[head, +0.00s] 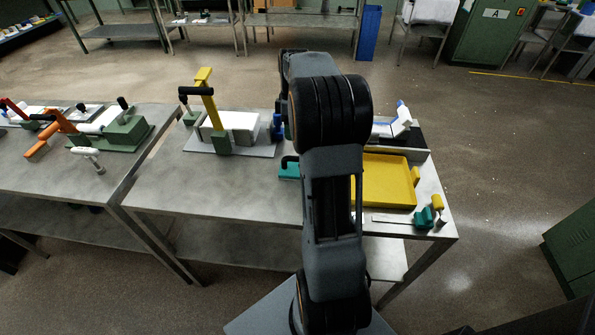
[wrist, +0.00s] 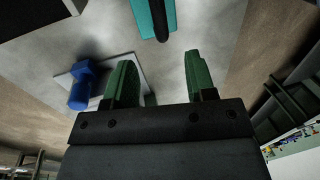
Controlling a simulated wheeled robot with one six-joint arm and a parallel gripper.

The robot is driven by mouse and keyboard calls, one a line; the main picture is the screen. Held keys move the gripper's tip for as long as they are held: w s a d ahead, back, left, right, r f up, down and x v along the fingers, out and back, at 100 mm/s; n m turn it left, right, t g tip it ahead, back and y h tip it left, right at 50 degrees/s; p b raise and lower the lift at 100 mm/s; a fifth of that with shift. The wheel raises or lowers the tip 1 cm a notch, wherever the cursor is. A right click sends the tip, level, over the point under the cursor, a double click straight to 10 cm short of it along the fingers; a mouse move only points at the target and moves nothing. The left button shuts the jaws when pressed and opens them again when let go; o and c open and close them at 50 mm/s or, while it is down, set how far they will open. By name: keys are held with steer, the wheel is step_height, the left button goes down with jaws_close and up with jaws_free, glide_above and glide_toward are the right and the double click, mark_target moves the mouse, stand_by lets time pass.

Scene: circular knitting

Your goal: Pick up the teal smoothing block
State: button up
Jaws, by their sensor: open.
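The teal smoothing block (head: 288,171) sits on the metal table, just left of my arm in the head view. It has a dark handle on top, and my arm hides its right part. In the wrist view a teal block (wrist: 142,18) with a dark bar along it shows at the top edge, partly cut off. My gripper (wrist: 160,58) has two green fingers, spread apart with nothing between them. The block lies beyond the fingertips, apart from them. In the head view my gripper is hidden behind my arm.
A yellow tray (head: 385,181) lies right of my arm. A smaller teal item (head: 424,218) stands near the right front corner. A white block fixture with a yellow lever (head: 206,95) stands at the left back. A blue knob (wrist: 80,92) is left of my fingers. The table's left front is clear.

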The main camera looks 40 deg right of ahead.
mark_target(294, 159)
steer(key=f, duration=0.5)
steer(key=shift+s+a+f, duration=0.1)
steer(key=shift+s+a, duration=0.3)
steer(key=shift+s+a+f+b, duration=0.1)
steer(key=shift+s+f, duration=0.1)
steer(key=shift+f, duration=0.65)
steer(key=shift+s+a+f+b, duration=0.1)
steer(key=shift+s+f, duration=0.05)
steer(key=shift+f, duration=0.75)
steer(key=shift+s+f+b, duration=0.1)
steer(key=shift+s+f, duration=0.1)
steer(key=shift+f, duration=0.65)
steer(key=shift+c, duration=0.2)
jaws_close()
